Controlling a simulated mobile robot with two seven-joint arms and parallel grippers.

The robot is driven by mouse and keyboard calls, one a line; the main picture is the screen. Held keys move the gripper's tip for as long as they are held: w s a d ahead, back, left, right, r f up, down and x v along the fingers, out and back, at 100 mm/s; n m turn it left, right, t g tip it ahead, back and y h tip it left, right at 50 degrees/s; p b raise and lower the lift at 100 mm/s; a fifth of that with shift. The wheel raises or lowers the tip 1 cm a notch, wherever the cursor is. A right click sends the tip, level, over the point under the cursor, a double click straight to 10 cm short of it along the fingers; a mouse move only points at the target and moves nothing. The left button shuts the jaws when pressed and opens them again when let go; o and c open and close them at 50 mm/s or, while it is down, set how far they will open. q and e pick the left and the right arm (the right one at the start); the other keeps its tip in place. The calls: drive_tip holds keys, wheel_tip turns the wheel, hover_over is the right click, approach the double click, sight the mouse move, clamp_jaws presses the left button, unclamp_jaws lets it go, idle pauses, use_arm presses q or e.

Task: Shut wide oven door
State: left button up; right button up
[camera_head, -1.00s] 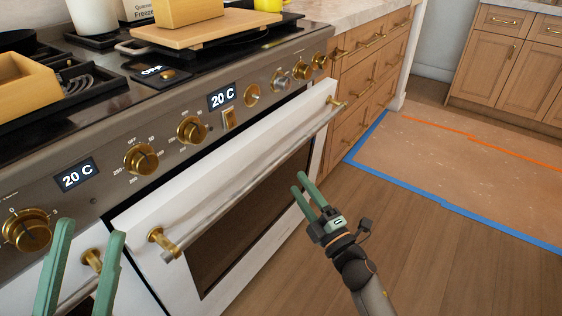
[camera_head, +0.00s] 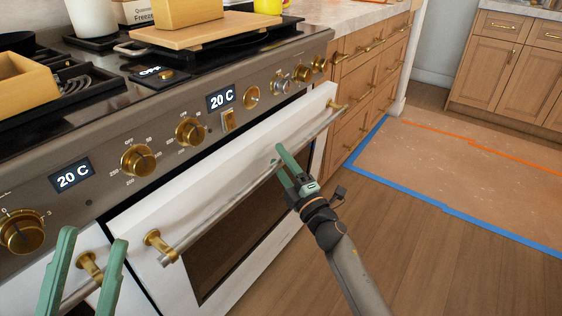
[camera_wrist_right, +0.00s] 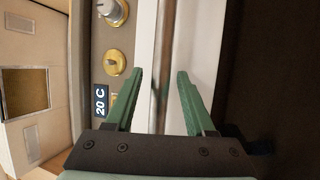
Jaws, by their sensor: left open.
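The wide oven door (camera_head: 180,198) is white with a dark window. Its top edge stands a little out from the stove front, so the door is slightly ajar. A long handle bar (camera_head: 222,205) with brass mounts runs along its upper part. My left gripper (camera_head: 94,238) is open in front of the stove at lower left, near a smaller door's handle.
The stove front (camera_head: 110,182) carries brass knobs and displays reading 20 C. A cutting board (camera_head: 190,32) and a wooden box (camera_head: 28,84) are on top. Wooden drawers (camera_head: 368,75) stand to the right. The floor (camera_head: 440,265) at right is clear, with blue tape on it.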

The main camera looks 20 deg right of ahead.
clamp_jaws()
idle(1.2)
